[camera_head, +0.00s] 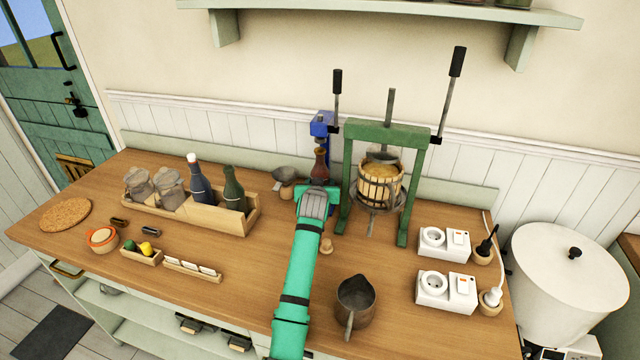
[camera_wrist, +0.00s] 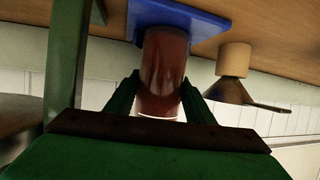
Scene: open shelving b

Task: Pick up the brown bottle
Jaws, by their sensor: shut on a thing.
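The brown bottle (camera_head: 320,163) stands upright at the back of the wooden counter, in front of the blue device (camera_head: 321,124). My gripper (camera_head: 318,184) reaches it from the front and hides its lower part in the head view. In the wrist view the brown bottle (camera_wrist: 163,62) sits between the two dark green fingers of my gripper (camera_wrist: 161,86), which are shut on it. One end of the bottle meets a blue plate (camera_wrist: 178,17) there; I cannot tell whether they touch.
A green press frame (camera_head: 388,131) with a wooden basket stands close on the right. A funnel on a wooden stand (camera_head: 286,178) is close on the left. A wooden crate (camera_head: 212,218) holds jars and bottles. A metal jug (camera_head: 356,300) stands near the front edge.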

